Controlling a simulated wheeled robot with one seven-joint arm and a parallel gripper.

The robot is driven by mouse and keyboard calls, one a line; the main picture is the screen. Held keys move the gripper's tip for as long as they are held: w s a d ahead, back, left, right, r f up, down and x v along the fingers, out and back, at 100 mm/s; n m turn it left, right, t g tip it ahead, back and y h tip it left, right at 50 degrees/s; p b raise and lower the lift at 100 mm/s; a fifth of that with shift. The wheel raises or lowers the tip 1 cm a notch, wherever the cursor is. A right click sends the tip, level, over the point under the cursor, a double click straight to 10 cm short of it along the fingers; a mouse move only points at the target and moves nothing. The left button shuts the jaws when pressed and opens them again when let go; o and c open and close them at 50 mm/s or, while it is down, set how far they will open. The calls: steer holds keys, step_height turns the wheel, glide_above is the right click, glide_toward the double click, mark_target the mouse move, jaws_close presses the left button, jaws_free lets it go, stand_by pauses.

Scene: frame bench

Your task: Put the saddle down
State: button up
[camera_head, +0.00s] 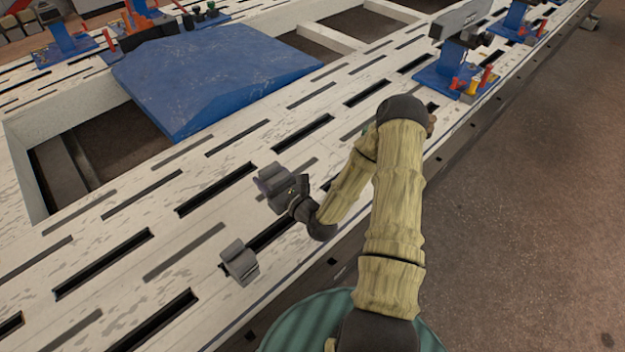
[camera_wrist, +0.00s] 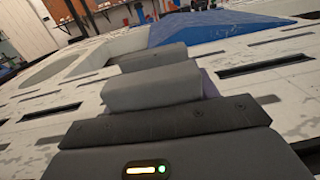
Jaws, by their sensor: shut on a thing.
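My gripper (camera_head: 291,188) is shut on a grey, notched saddle (camera_head: 272,180), which has a purple tint on one side. It is over the slotted white bench top (camera_head: 205,165). In the wrist view the saddle (camera_wrist: 153,90) shows as grey blocks just ahead of my dark gripper (camera_wrist: 165,122). Its underside is hidden, so I cannot tell whether it touches the bench. A second, similar grey piece (camera_head: 240,263) stands on the bench nearer the front edge, apart from my gripper.
A large blue sloped panel (camera_head: 210,70) lies beyond the saddle. Blue clamp fixtures (camera_head: 450,78) stand at the upper right. A rectangular opening (camera_head: 115,140) lies at the left. The bench strip around the saddle is mostly clear, with long dark slots.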

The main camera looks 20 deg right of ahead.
stand_by(0.3)
steer(key=shift+w+d+f+b, duration=0.1)
steer(key=shift+w+d+b, duration=0.15)
steer(key=shift+d+b, duration=0.1)
steer(key=w+d+b, duration=0.2)
steer(key=d+b, duration=0.2)
steer(key=d, duration=0.4)
steer(key=w+d+y+b, duration=0.1)
steer(key=w+d+b, duration=0.2)
steer(key=d, duration=0.6)
steer(key=shift+w+n+b, duration=0.3)
steer(key=shift+b, duration=0.55)
steer(key=shift+f, duration=0.1)
steer(key=shift+f+b, duration=1.35)
steer(key=shift+f, duration=1.15)
steer(key=shift+f, duration=0.1)
